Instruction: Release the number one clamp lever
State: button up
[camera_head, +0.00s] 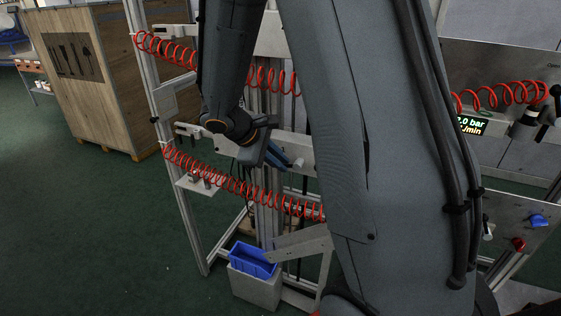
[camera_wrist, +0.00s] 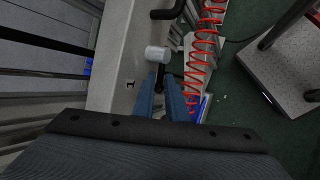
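In the wrist view, the two blue fingers of my gripper (camera_wrist: 159,92) point up the picture with a narrow gap between their tips. It also shows in the head view (camera_head: 278,155), in front of a pale horizontal bar. A short white cylinder (camera_wrist: 157,53) lies just beyond the fingertips. A dark rod (camera_wrist: 160,77) shows between the tips and this cylinder; I cannot tell whether the fingers touch it. The pale panel (camera_wrist: 121,60) to the left carries a dark mark like a "1" (camera_wrist: 130,83).
Red coiled hoses (camera_head: 235,190) hang around the metal frame near my gripper. A blue bin (camera_head: 252,260) sits on a grey box below. A wooden crate (camera_head: 95,80) stands at the left. The green floor (camera_head: 90,235) at the left is clear.

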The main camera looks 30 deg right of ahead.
grip_shut()
jog(key=shift+s+d+r+m+t+y+b, duration=0.15)
jog(key=shift+r+m+t+y+b, duration=0.3)
jog(key=shift+t+y+b, duration=0.6)
jog(key=shift+h, duration=0.25)
jog(key=shift+o, duration=1.5)
grip_release()
jog(key=shift+r, duration=0.1)
jog(key=v, duration=0.7)
jog(key=shift+a+r+b, duration=0.25)
jog(key=shift+b, duration=0.05)
